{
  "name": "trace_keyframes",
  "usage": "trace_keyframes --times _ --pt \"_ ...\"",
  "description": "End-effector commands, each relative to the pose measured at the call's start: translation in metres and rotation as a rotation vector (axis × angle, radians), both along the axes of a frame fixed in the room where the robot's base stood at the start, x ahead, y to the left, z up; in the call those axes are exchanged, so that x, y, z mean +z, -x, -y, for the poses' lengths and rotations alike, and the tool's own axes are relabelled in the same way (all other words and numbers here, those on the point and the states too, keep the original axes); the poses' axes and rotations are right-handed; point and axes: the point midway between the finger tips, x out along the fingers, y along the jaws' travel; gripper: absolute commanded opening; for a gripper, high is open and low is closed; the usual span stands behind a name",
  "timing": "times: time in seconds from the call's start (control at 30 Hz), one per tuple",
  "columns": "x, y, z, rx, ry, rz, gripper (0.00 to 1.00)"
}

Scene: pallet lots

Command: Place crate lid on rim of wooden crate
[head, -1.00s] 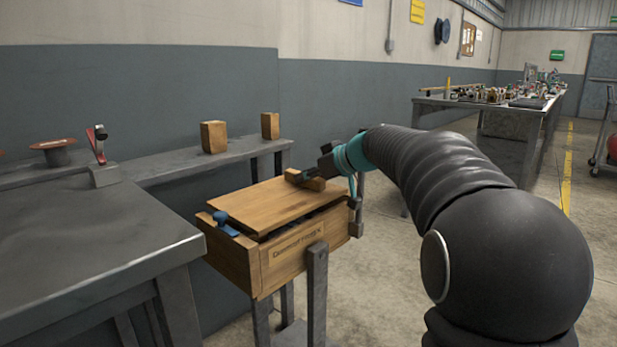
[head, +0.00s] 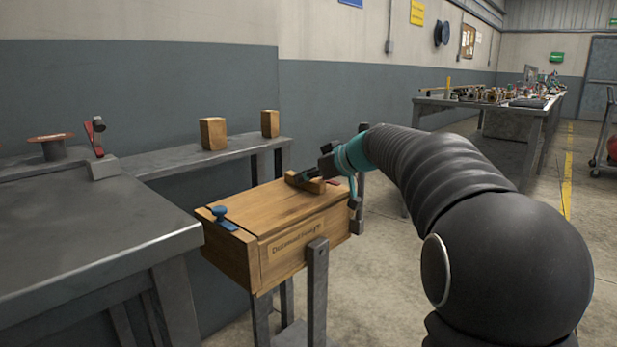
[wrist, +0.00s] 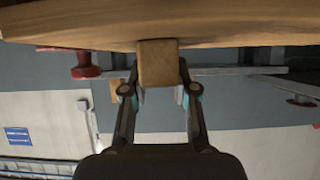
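The wooden crate (head: 283,258) stands on a grey metal stand in the middle of the head view. Its lid (head: 285,208) lies flat over the top, with no clear gap showing along the front edge. A wooden handle block (head: 314,186) sits at the lid's far right end. My gripper (head: 300,180) is at this block; the wrist view shows its two fingers on either side of the block (wrist: 158,64), closed against it. The rim under the lid is hidden.
A grey workbench (head: 90,230) is close on the left. A low shelf behind carries two wooden blocks (head: 213,134). A long table (head: 490,105) with clutter stands far right. The floor between is clear.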

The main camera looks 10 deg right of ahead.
Motion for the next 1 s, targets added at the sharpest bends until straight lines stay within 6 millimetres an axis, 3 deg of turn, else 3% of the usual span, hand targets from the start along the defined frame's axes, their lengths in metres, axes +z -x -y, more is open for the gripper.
trace_keyframes --times 0.07,0.37,0.63,1.0 --pt "0.000 0.000 0.000 0.000 0.000 0.000 0.50" --pt "0.001 0.000 0.000 0.000 0.000 0.000 0.50" --pt "0.020 0.000 0.000 0.000 -0.001 -0.001 0.50" --pt "0.051 0.056 0.041 -0.003 0.000 0.002 0.50"
